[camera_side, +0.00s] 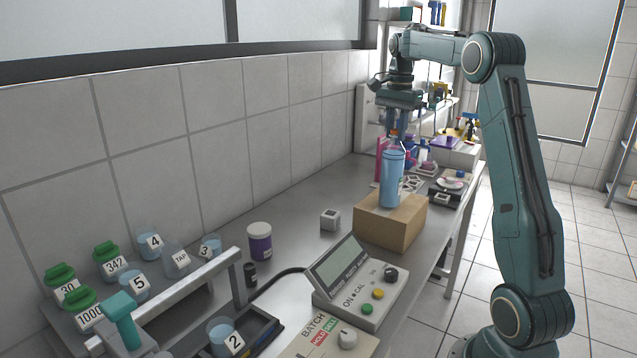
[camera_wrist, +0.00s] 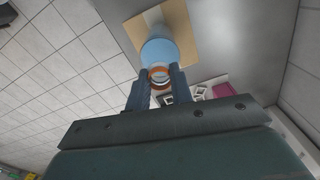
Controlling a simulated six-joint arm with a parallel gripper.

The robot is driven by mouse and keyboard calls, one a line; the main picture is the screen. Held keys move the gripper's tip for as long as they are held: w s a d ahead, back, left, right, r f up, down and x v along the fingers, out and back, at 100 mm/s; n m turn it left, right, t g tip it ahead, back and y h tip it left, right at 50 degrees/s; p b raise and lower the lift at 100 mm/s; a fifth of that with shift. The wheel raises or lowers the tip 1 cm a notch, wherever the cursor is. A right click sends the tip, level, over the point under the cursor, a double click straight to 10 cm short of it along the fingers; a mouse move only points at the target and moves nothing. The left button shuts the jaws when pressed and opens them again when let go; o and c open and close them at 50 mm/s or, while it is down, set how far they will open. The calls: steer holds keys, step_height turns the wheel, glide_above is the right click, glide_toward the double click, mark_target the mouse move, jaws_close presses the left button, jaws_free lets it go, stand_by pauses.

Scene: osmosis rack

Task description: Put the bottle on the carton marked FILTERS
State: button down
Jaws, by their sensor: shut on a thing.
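The bottle (camera_side: 391,180) is light blue with an orange-red band near its neck. In the side view it stands upright on top of a brown carton (camera_side: 384,237), towards the carton's back part. No FILTERS marking can be read on the faces in view. My gripper (camera_side: 393,137) points down from above and is shut on the bottle's neck. In the wrist view the two fingers of my gripper (camera_wrist: 159,84) close on either side of the neck, with the blue bottle (camera_wrist: 160,50) beyond them and the tan carton (camera_wrist: 184,18) under it.
A grey control box (camera_side: 360,290) stands in front of the carton. A small white cube (camera_side: 330,219) and a purple jar (camera_side: 260,241) stand to the left. Coloured lab items crowd the bench behind. Numbered beakers and green-capped bottles (camera_side: 108,261) fill the front left.

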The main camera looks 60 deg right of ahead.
steer(key=shift+f, duration=0.35)
steer(key=c, duration=1.2)
jaws_free()
steer(key=shift+f, duration=0.1)
steer(key=shift+c, duration=0.2)
step_height(320, 180, up, 12)
steer(key=shift+a+r, duration=0.1)
steer(key=shift+r, duration=0.1)
stand_by(0.4)
